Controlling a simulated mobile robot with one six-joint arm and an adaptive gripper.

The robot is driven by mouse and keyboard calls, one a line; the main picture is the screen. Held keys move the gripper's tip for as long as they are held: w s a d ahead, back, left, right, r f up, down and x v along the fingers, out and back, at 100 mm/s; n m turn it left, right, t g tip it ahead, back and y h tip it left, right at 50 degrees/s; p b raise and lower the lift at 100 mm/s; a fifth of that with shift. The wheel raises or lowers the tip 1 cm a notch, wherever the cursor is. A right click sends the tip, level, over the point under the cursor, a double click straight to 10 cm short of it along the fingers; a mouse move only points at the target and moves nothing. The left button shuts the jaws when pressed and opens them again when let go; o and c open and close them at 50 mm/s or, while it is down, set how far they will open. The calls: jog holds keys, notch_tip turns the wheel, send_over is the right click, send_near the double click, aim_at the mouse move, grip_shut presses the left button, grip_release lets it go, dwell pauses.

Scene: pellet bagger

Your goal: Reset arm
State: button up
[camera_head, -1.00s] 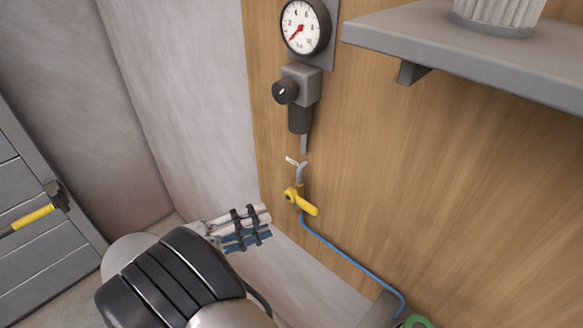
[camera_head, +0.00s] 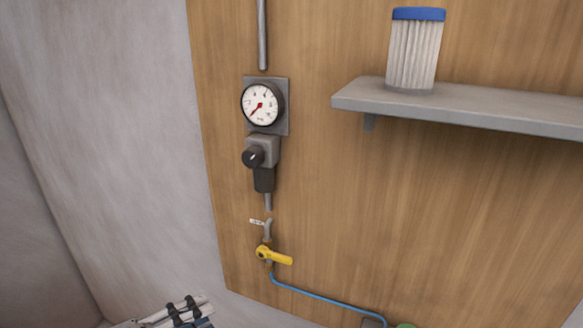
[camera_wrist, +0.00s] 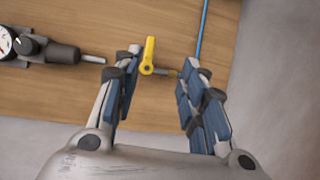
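My gripper (camera_wrist: 162,85) is open and empty in the wrist view, its two blue-padded fingers spread apart. Beyond the fingers, a yellow valve lever (camera_wrist: 148,55) shows between them, against the wooden panel. In the head view, part of my gripper shows at the bottom left edge, below and left of the yellow valve lever (camera_head: 274,256) and apart from it; its fingertips are partly cut off by the frame edge.
A pressure gauge (camera_head: 262,104) and a regulator with a black knob (camera_head: 262,152) are mounted on the wooden panel (camera_head: 330,200). A grey shelf (camera_head: 460,112) holds a pleated filter (camera_head: 415,50). A blue tube (camera_head: 325,296) runs from the valve. Grey wall lies left.

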jog(key=w+d+r+m+g+y+b, duration=0.2)
jog(key=d+g, duration=0.6)
jog(key=d, duration=1.2)
jog(key=s+d+f+m+t+y+b, duration=0.1)
jog(key=s+d+m+t+y+b, duration=0.1)
jog(key=s+d+m+y, duration=0.4)
jog(key=s+d+y, duration=0.5)
jog(key=s+d, duration=0.1)
jog(key=s, duration=0.3)
jog(key=shift+s+d+b, duration=0.2)
jog(key=shift+s+b, duration=0.05)
jog(key=shift+b, duration=0.1)
